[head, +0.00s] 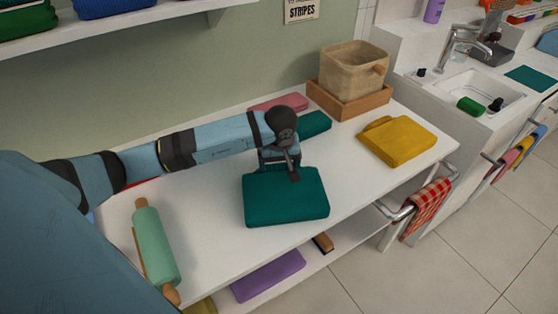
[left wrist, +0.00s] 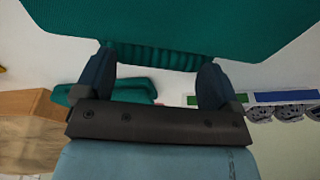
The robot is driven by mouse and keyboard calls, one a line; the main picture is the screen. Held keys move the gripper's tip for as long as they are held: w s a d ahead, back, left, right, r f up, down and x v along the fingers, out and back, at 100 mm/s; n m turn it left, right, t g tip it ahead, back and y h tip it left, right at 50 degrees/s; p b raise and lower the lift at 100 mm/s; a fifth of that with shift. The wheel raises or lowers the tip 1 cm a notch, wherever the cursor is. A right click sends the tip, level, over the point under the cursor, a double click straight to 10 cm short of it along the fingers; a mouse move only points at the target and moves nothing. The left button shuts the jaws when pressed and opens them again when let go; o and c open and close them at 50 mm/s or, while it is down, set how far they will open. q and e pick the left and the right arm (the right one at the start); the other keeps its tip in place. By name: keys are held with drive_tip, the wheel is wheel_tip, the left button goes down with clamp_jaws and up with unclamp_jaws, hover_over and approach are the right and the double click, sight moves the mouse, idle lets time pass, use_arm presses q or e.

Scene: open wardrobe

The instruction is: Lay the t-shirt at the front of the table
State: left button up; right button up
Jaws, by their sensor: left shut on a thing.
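The teal folded garment, which I take as the t-shirt (head: 286,198), is at the front edge of the white table (head: 215,205). My left gripper (head: 279,166) is shut on its back edge. In the left wrist view, the fingers (left wrist: 152,80) straddle a ribbed teal part of the garment (left wrist: 190,25). I cannot tell whether the garment rests on the table or hangs just above it. My right gripper is not in view.
A green rolling pin (head: 154,240) lies to the left. A yellow folded cloth (head: 397,140), a wooden tray (head: 345,105) with a beige basket (head: 351,70), a pink cloth (head: 283,103) and another teal cloth (head: 314,124) occupy the back and right. A lower shelf holds a purple cloth (head: 267,275).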

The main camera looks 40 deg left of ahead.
use_arm(q)
drive_tip(key=o, duration=0.9)
drive_tip(key=shift+r, duration=0.35)
drive_tip(key=r, duration=0.3)
drive_tip(key=s+d+r, duration=0.1)
drive_tip(key=r, duration=0.7)
drive_tip(key=shift+s+d+r+p, duration=0.1)
drive_tip(key=shift+s+d+p, duration=0.2)
drive_tip(key=shift+s, duration=0.05)
